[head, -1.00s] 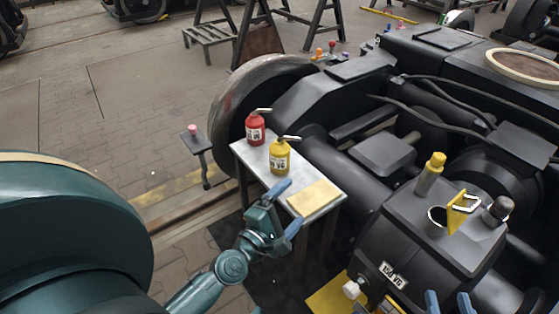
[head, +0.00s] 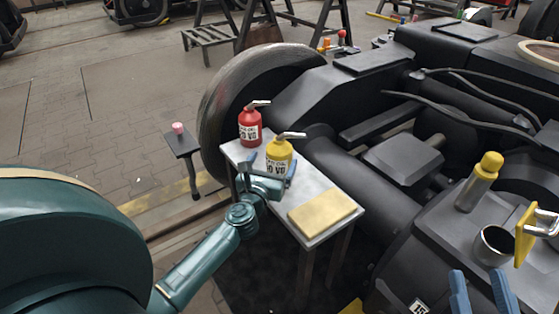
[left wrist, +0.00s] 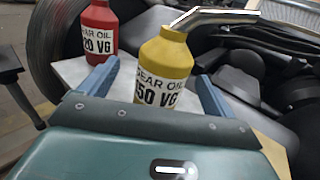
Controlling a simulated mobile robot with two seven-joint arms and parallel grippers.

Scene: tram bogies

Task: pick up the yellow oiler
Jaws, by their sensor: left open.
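The yellow oiler (head: 279,149) stands upright on a small metal table, its spout pointing right in the head view. Its label reads "GEAR OIL" and "150 VG" in the left wrist view (left wrist: 165,62). My left gripper (head: 272,165) is open at the near side of the oiler. In the left wrist view its two blue fingers (left wrist: 157,75) lie left and right of the bottle; contact cannot be told. The oiler's base is hidden behind the gripper. My right gripper (head: 477,272) shows two parted blue fingers at the bottom right, with nothing between them.
A red oiler (head: 249,128) stands just left of the yellow one. A yellow pad (head: 322,212) lies on the near right part of the table (head: 308,180). A large wheel (head: 222,110) and the black bogie (head: 390,215) border the table. A small stand (head: 181,145) is on the left.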

